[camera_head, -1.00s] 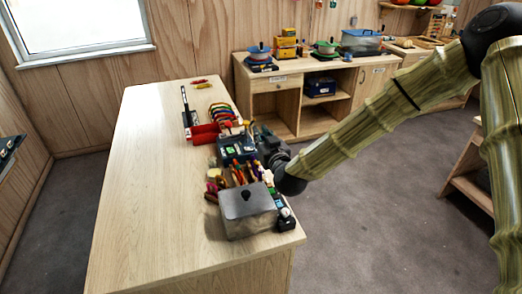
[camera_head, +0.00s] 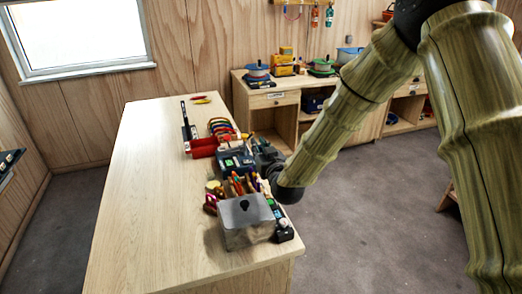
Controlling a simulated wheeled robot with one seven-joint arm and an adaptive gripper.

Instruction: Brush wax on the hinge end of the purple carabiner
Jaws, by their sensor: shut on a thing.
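My gripper (camera_head: 262,154) is at the right edge of the long wooden table, beside a dark blue box with a green patch (camera_head: 233,160). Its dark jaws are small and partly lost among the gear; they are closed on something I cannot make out. Just in front is a cluster of coloured handles and gear (camera_head: 242,184) in red, yellow and purple. I cannot tell whether a purple carabiner is among them. No brush or wax can be told apart clearly.
A red bin (camera_head: 203,148) and a row of coloured loops (camera_head: 221,127) lie farther back. The wooden table's left half (camera_head: 150,190) is clear. A cabinet (camera_head: 272,112) stands behind.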

